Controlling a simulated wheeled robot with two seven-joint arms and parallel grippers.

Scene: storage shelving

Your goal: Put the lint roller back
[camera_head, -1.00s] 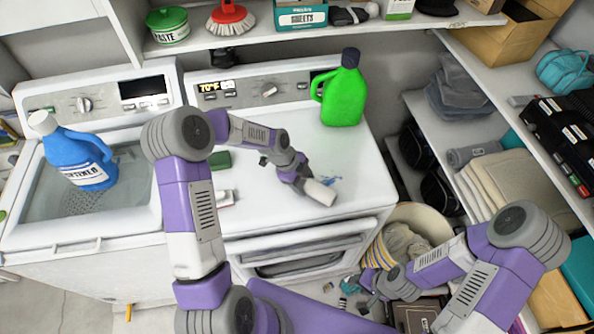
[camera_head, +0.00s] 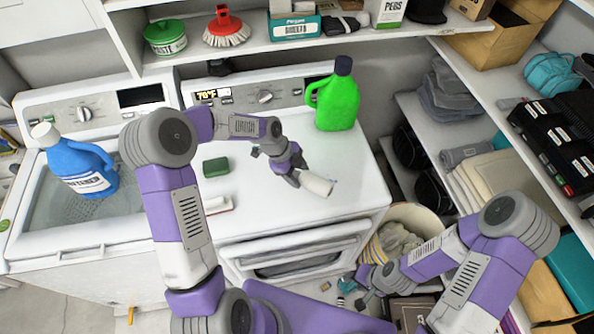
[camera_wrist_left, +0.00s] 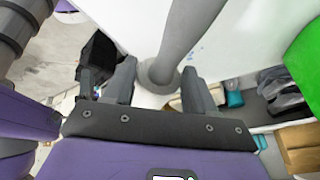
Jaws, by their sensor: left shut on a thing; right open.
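The lint roller (camera_head: 316,184) has a white cylinder and a grey handle. My left gripper (camera_head: 290,174) is shut on it over the white machine's top (camera_head: 345,165). In the left wrist view, the roller's grey handle (camera_wrist_left: 188,35) runs up from between the two fingers of my left gripper (camera_wrist_left: 157,88). In the head view the white cylinder points right and toward the front. I cannot tell whether it touches the machine top. My right gripper (camera_head: 366,292) is open and low, near the basket, apart from the roller.
A green bottle (camera_head: 338,105) stands behind the roller. A green sponge (camera_head: 215,167) and a white brush (camera_head: 218,205) lie to the left. A wall shelf (camera_head: 270,48) with several goods runs above. A basket (camera_head: 425,222) and side shelving (camera_head: 470,110) are at right.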

